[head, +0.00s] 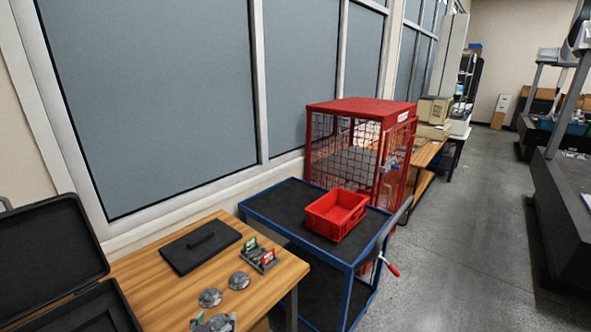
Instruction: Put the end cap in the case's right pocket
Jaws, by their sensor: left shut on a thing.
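My right gripper is out of view.
A blue-framed cart (285,205) with a red bin (336,214) stands right of the table, before a red mesh cage (345,150).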

